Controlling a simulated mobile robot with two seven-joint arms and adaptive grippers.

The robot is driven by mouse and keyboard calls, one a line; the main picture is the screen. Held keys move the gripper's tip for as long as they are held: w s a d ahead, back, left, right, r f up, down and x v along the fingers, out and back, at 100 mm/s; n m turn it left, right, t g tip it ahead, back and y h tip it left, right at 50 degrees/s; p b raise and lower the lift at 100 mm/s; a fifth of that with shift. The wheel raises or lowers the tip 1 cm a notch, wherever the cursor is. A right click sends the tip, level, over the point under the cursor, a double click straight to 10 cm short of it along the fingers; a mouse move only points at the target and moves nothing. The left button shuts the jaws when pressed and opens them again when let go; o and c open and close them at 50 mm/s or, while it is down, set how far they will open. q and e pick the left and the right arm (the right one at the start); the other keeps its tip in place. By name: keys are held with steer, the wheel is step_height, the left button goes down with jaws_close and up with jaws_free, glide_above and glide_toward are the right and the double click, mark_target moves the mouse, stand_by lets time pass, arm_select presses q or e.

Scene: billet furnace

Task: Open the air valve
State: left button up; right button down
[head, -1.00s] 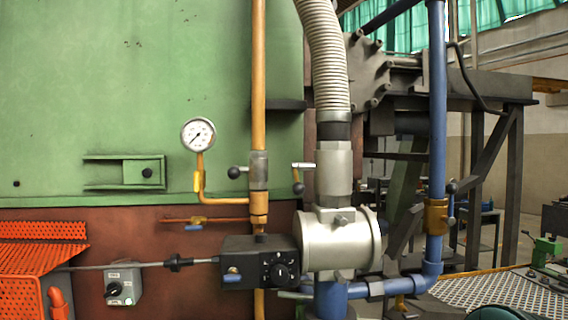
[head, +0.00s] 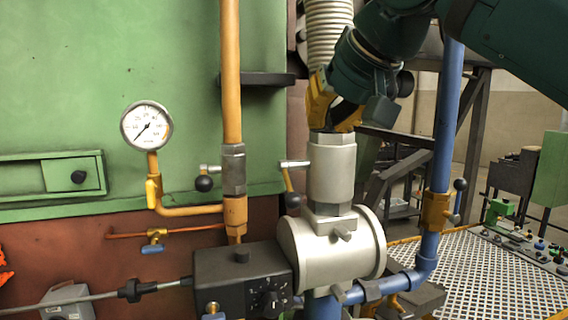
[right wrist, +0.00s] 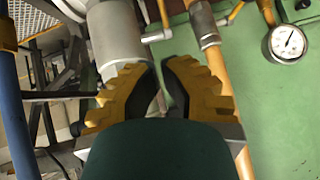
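Two lever valves could be the air valve; the frames do not settle which. My right gripper (head: 333,112) is just above the silver body, overlapping the hose in view. In the right wrist view its fingers (right wrist: 161,68) are apart with a narrow gap, empty. The silver body (right wrist: 120,38) and stem show beyond the fingertips. My left gripper is out of view.
An orange pipe (head: 231,70) with its own black-knobbed lever and a pressure gauge (head: 147,126) stand left of the silver body. A black control box (head: 240,275) and silver burner housing (head: 333,247) sit below. The blue pipe (head: 447,120) runs up on the right.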

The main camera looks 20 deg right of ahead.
steer(key=b, duration=0.3)
glide_toward(288, 184)
steer(key=x, duration=0.3)
steer(key=d+x, duration=0.1)
steer(key=x, duration=0.2)
steer(key=shift+w+d+f, duration=0.1)
steer(key=shift+w+f, duration=0.25)
steer(key=shift+f, duration=0.15)
steer(key=shift+w, duration=0.1)
